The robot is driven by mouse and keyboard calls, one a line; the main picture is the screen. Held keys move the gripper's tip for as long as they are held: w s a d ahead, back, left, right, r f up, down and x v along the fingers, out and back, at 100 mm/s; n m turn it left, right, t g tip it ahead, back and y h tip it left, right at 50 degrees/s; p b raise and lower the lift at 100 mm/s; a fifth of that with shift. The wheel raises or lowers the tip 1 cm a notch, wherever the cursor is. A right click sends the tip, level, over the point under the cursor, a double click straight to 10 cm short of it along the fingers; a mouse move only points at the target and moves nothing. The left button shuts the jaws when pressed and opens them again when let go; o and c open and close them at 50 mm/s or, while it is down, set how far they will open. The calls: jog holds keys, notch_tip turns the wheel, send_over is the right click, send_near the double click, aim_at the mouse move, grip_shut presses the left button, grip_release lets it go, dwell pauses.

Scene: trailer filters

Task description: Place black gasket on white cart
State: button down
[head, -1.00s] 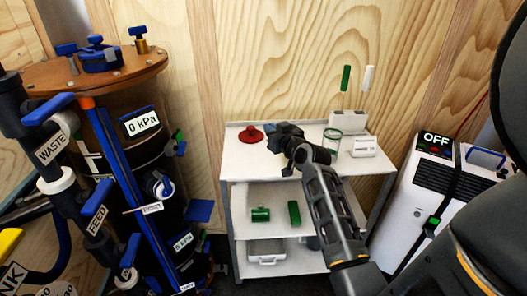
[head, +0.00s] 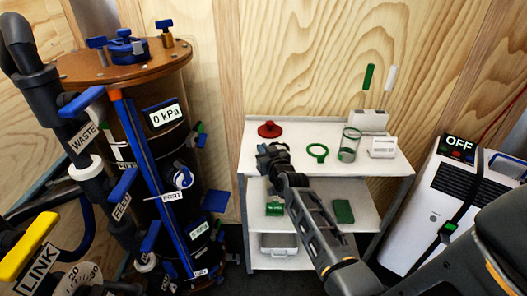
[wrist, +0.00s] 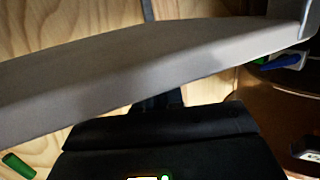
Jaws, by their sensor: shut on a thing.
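The white cart (head: 343,179) stands against the wood wall, with its top shelf open to view. My gripper (head: 268,156) is at the left front part of that top shelf, just in front of a red knob-like part. It is shut on a dark thing, taken as the black gasket, whose outline merges with the dark fingers. I cannot tell whether it touches the shelf. In the wrist view my gripper's black body fills the bottom, and a pale grey slab, probably the edge of the cart's shelf, crosses the picture; the fingertips are not clear there.
Green parts lie on the middle shelf. A brown tank (head: 165,140) stands left, a white OFF unit (head: 437,195) right.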

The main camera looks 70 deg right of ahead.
jog(key=shift+f, duration=0.15)
jog(key=c, duration=1.7)
grip_release()
jog(key=o, duration=0.4)
jog(key=shift+o, duration=0.2)
